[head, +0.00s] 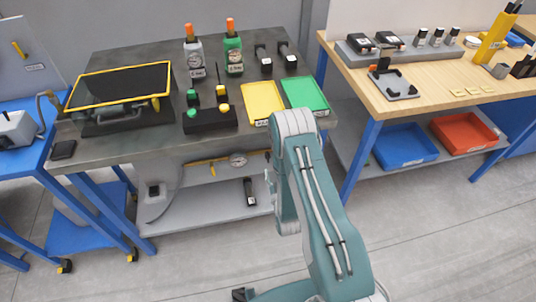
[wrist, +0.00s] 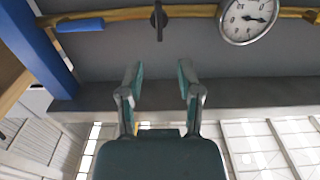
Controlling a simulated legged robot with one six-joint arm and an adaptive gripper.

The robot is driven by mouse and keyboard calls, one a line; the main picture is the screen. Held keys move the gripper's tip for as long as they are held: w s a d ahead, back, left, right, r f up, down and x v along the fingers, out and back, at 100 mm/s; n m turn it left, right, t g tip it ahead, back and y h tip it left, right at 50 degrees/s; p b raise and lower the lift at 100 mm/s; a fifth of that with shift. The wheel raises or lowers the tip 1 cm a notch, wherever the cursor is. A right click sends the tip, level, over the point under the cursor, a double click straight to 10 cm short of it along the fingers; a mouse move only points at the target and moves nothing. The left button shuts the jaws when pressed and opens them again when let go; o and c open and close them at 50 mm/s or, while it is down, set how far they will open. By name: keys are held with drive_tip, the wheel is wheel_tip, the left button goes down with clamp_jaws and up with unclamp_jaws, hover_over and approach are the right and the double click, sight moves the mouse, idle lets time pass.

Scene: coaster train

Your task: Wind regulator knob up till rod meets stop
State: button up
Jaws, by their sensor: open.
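A black knob or lever (wrist: 159,20), which may be the regulator knob, sits on a yellow pipe (wrist: 120,14) at the top of the wrist view. A round white dial gauge (wrist: 249,18) is on the same pipe, to its right there. In the head view the gauge (head: 238,159) hangs under the grey bench's top. My gripper (wrist: 160,78) is open and empty, its two fingers apart below the knob in the wrist picture, touching nothing visible. In the head view my arm's end is by the bench front, its fingers not clear. I cannot make out a rod or a stop.
A blue post (wrist: 35,45) and a blue sleeve (wrist: 80,25) stand left of the knob in the wrist view. The grey bench (head: 130,147) carries several tools and trays. A lower shelf (head: 205,212) holds a black object (head: 250,191). The floor before the bench is clear.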

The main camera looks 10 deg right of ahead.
sight(268, 156)
drive_tip(key=w, duration=0.8)
drive_tip(key=shift+w, duration=0.3)
clamp_jaws()
